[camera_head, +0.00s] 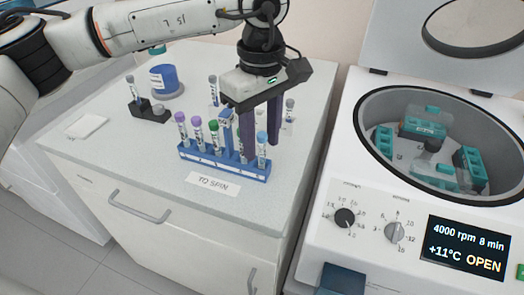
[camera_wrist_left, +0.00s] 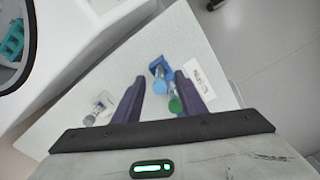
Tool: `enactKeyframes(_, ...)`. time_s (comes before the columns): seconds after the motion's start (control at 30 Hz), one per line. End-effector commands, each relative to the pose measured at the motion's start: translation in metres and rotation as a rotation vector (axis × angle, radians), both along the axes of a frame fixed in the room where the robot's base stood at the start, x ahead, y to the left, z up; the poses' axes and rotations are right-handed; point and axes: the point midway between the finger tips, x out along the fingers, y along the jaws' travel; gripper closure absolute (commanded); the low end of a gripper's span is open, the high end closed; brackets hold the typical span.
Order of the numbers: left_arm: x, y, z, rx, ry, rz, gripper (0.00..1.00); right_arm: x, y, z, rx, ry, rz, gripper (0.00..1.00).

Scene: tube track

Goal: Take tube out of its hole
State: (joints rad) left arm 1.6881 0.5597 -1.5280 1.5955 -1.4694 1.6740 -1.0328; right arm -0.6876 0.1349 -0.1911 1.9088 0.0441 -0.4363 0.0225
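A blue rack (camera_head: 222,166) on the bench holds several capped tubes in a row. From the left their caps are purple (camera_head: 180,117), purple (camera_head: 196,121), green (camera_head: 214,126) and, at the right end, blue (camera_head: 262,137). My left gripper (camera_head: 260,150) points down over the rack's right part, fingers apart, hiding some of it. In the left wrist view the open fingers (camera_wrist_left: 158,78) have a blue-capped tube (camera_wrist_left: 160,88) and a green cap (camera_wrist_left: 175,104) between or below them. I cannot tell whether any finger touches a tube. My right gripper is out of view.
A "TO SPIN" label (camera_head: 213,183) lies before the rack. Behind it stand a grey-capped tube (camera_head: 213,89), another (camera_head: 289,103), a dark holder with a tube (camera_head: 147,108) and a blue-white container (camera_head: 164,80). An open centrifuge (camera_head: 360,200) stands at right.

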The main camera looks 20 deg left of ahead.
Motion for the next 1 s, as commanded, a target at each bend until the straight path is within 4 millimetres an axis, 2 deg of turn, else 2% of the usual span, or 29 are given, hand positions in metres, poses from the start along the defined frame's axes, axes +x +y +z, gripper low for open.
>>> enactKeyframes(0.1, -0.002, -0.001, -0.018, 0.001, 0.003, 0.002, 0.62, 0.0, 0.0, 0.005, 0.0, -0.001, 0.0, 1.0)
enactKeyframes(0.2, -0.001, -0.001, -0.028, 0.0, 0.001, 0.002, 0.62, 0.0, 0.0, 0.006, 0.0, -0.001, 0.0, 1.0)
enactKeyframes(0.47, -0.001, -0.001, -0.032, -0.001, 0.0, 0.002, 0.62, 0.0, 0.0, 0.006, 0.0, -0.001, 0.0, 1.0)
enactKeyframes(0.7, -0.001, -0.001, -0.031, -0.001, 0.0, 0.002, 0.97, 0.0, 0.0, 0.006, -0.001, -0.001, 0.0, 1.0)
enactKeyframes(1.0, -0.001, -0.001, -0.029, -0.002, -0.001, 0.002, 0.97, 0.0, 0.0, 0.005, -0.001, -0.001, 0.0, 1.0)
